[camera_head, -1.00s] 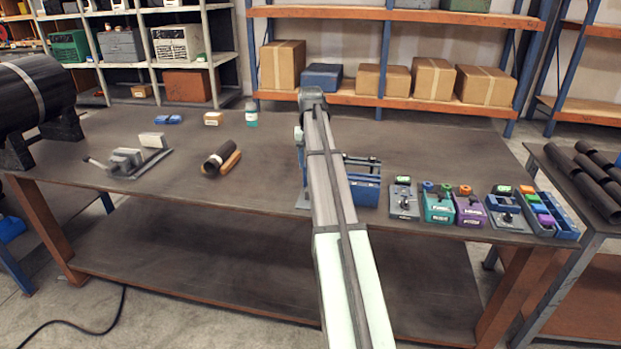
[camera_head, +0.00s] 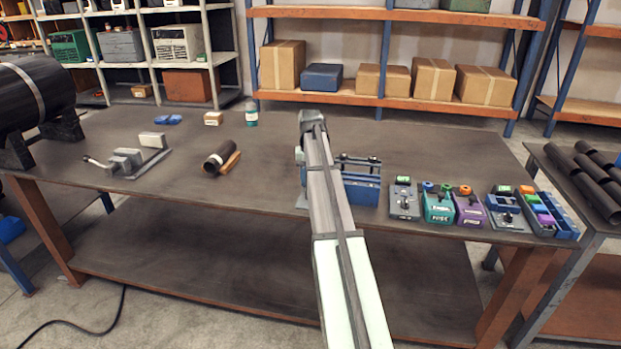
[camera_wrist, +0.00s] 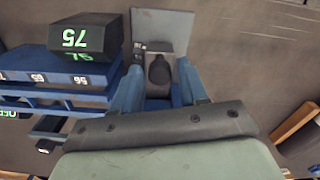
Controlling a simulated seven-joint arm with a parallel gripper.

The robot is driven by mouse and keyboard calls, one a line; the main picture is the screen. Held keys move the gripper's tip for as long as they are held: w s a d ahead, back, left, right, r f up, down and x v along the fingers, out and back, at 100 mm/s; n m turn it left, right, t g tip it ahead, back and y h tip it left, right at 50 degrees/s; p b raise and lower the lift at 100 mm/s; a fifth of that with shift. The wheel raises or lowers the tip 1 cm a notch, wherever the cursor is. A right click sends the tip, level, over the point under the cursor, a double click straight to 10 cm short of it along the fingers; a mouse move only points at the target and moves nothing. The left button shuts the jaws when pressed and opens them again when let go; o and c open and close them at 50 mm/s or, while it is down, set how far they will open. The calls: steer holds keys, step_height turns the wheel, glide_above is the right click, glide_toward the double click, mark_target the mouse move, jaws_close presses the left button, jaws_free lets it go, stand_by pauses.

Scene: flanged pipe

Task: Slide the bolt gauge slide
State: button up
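The blue bolt gauge (camera_head: 362,190) stands on the workbench, partly hidden behind my arm in the head view. In the wrist view its blue body (camera_wrist: 50,72) carries a scale with white marks, and a dark block (camera_wrist: 85,36) with a green "75" display sits on it. A dark rounded knob (camera_wrist: 160,74) stands in front of an upright grey plate (camera_wrist: 163,25). My gripper (camera_wrist: 160,70) is open, with one blue finger on each side of the knob. Gaps show beside the knob; I cannot tell whether either finger touches it. My arm hides the fingers in the head view.
Several small coloured boxes (camera_head: 437,207) stand right of the gauge along the front edge. A black pipe piece (camera_head: 218,155) lies left of my arm, with a clamp-like fixture (camera_head: 127,160) farther left. The bench middle behind the gauge is clear.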

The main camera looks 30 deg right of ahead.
jaws_close()
stand_by(0.4)
steer(key=shift+s+a, duration=0.9)
steer(key=shift+a, duration=0.05)
steer(key=shift+o, duration=1)
jaws_free()
steer(key=shift+r, duration=0.1)
step_height(320, 180, up, 14)
steer(key=shift+f, duration=0.2)
